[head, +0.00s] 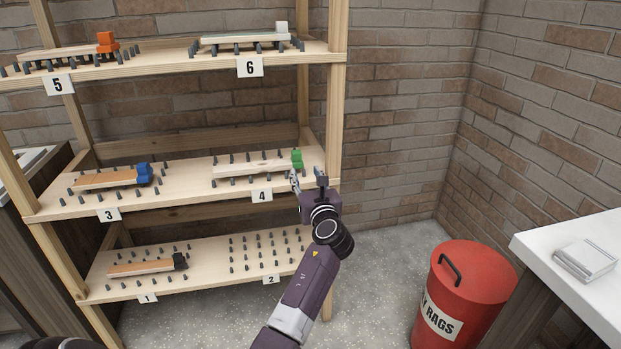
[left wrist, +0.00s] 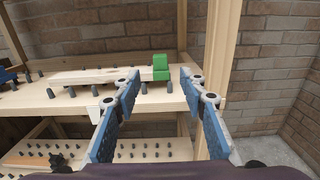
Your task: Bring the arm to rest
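My left gripper (head: 308,178) is raised in front of the right end of the middle shelf (head: 190,197). It is open and empty, and its two parted blue-grey fingers show in the left wrist view (left wrist: 160,82). A toy truck with a green cab (head: 297,158) and a pale bed stands in slot 4, just beyond the fingertips. The green cab also shows in the left wrist view (left wrist: 161,67), between and past the fingers, with no visible contact. My right gripper is in neither view.
A wooden rack post (head: 336,100) rises close to the gripper. Other toy trucks stand in slots 1, 3, 5 and 6; slot 2 (head: 268,252) holds only pegs. A red rag bin (head: 470,290) and a white table (head: 580,255) stand at right. The floor between is clear.

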